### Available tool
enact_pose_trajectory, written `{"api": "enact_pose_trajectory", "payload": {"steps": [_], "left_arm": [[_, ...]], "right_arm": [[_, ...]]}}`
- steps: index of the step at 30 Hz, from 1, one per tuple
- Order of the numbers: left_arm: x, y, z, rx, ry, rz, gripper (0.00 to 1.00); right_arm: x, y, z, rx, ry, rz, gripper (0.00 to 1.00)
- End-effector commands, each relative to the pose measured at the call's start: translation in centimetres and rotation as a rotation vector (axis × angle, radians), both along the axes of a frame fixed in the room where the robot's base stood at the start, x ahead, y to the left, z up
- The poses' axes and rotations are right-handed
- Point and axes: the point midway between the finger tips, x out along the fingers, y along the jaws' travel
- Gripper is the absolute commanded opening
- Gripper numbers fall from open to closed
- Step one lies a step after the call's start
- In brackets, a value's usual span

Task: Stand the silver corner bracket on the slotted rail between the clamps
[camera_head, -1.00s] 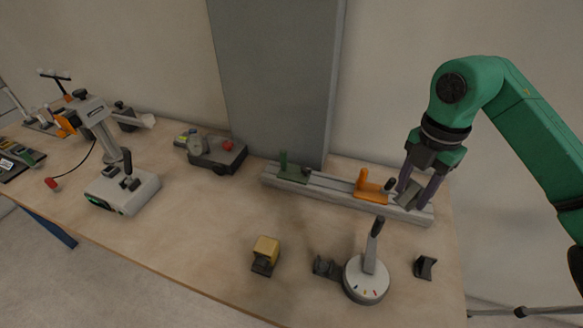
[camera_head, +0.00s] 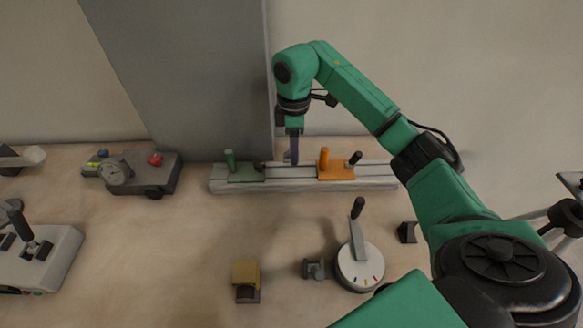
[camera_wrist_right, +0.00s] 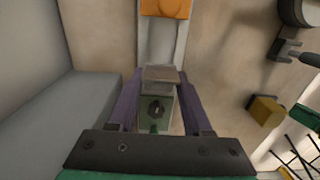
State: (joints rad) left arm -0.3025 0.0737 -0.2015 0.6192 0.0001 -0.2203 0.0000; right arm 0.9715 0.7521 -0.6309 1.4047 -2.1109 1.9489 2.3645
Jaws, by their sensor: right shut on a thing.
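My right gripper (camera_head: 294,158) points down over the slotted rail (camera_head: 220,186), between the green clamp (camera_head: 245,174) and the orange clamp (camera_head: 336,171). In the right wrist view its two purple-grey fingers (camera_wrist_right: 160,105) are shut on the silver corner bracket (camera_wrist_right: 158,74), a grey piece with a dark hole in its face. In the head view only a small grey edge of the bracket shows beside the fingers. I cannot tell whether the bracket touches the rail. The orange clamp also shows in the right wrist view (camera_wrist_right: 166,8). My left gripper is not in view.
A grey column (camera_head: 190,80) stands right behind the rail. In front are a round dial with a lever (camera_head: 360,268), a yellow-topped block (camera_head: 246,274) and a dark V-shaped block (camera_head: 407,232). A dark gauge box (camera_head: 158,176) sits left of the rail.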

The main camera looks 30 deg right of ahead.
Motion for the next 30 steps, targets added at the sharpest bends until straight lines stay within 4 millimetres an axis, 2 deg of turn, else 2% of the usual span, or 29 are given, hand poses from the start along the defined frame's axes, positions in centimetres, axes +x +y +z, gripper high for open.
{"api": "enact_pose_trajectory", "payload": {"steps": [1,10,20,21,22,23,30], "left_arm": [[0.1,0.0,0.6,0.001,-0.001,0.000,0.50],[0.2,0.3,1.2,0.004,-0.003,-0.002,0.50],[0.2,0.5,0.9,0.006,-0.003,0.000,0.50],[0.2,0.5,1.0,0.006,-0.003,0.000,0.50],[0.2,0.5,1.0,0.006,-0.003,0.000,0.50],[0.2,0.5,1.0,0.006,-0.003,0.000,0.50],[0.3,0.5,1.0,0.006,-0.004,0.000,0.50]], "right_arm": [[-0.1,0.0,-0.6,0.001,0.002,0.000,0.00],[-0.1,0.0,-5.5,0.001,0.000,0.001,0.00],[0.0,0.0,-6.2,0.001,-0.004,0.002,0.00],[0.0,0.0,-6.1,0.001,-0.004,0.002,0.61],[0.0,0.0,-6.1,0.001,-0.004,0.002,0.73],[0.0,0.0,-6.1,0.001,-0.004,0.002,0.80],[0.0,0.0,-6.1,0.001,-0.004,0.002,0.80]]}}
